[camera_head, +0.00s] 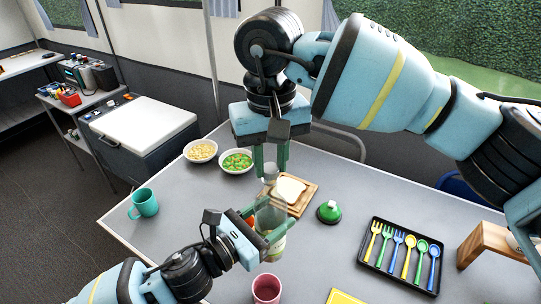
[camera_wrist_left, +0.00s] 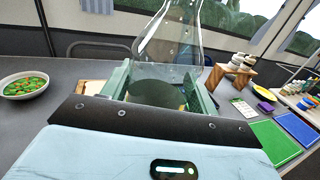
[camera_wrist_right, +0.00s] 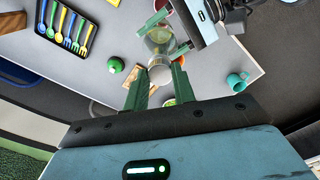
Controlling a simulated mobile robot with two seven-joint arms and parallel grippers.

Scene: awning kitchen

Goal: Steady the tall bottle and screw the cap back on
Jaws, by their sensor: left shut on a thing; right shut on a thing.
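The tall clear bottle (camera_head: 270,218) stands upright on the grey table. My left gripper (camera_head: 262,226) is shut around its body; the bottle's see-through upper part (camera_wrist_left: 168,48) fills the middle of the left wrist view. My right gripper (camera_head: 271,163) points down over the bottle and is shut on the small grey cap (camera_head: 270,173). The cap (camera_wrist_right: 160,75) also shows between the fingertips in the right wrist view, roughly in line with the bottle (camera_wrist_right: 159,40). Whether the cap touches the bottle's mouth cannot be told.
A board with bread (camera_head: 291,189) lies behind the bottle. A green-domed item (camera_head: 329,211) and a tray of cutlery (camera_head: 402,254) are to the right. Two bowls (camera_head: 237,161) and a teal mug (camera_head: 145,203) are to the left. A pink cup (camera_head: 266,288) stands in front.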

